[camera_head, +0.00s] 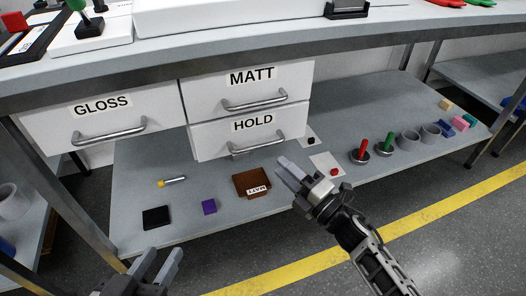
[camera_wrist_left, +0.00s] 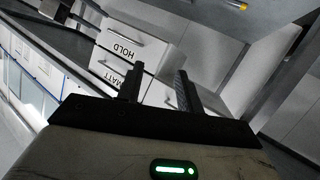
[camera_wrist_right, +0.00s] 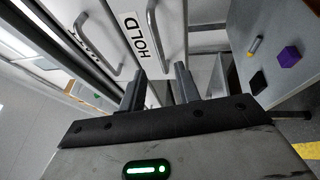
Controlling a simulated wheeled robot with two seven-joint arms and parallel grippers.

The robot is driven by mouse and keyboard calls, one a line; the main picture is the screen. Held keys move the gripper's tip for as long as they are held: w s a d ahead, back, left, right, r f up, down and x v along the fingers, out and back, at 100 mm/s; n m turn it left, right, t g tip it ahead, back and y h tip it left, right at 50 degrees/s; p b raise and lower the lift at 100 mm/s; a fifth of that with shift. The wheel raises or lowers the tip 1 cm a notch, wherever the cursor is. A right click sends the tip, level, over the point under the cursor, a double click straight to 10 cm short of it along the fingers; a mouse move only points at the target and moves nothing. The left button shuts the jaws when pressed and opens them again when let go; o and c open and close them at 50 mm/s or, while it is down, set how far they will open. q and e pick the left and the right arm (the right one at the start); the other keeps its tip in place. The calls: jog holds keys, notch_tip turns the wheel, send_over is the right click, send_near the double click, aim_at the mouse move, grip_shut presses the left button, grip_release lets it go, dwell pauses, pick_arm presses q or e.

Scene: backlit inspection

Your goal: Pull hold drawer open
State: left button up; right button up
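The HOLD drawer (camera_head: 214,138) is the lower white drawer under the bench, with a curved metal handle (camera_head: 268,147). It looks shut. It also shows in the right wrist view, with its label (camera_wrist_right: 139,36) and handle (camera_wrist_right: 154,28). My right gripper (camera_head: 284,170) is open and empty, below and to the right of that handle in the head view. In the right wrist view the handle's near end appears ahead of the gap between the fingers; contact cannot be told. My left gripper (camera_head: 160,268) is open and empty at the bottom, apart from the drawers.
The MATT drawer (camera_head: 210,95) sits directly above and the GLOSS drawer (camera_head: 60,122) to the left. The lower shelf (camera_head: 300,205) bears a brown MATT tray (camera_head: 244,182), a purple block (camera_head: 209,207), a black square (camera_head: 156,217) and red and green handled tools (camera_head: 362,150).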

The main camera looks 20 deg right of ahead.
jog(key=x, duration=0.8)
jog(key=shift+b, duration=0.45)
jog(key=shift+c, duration=0.3)
grip_shut()
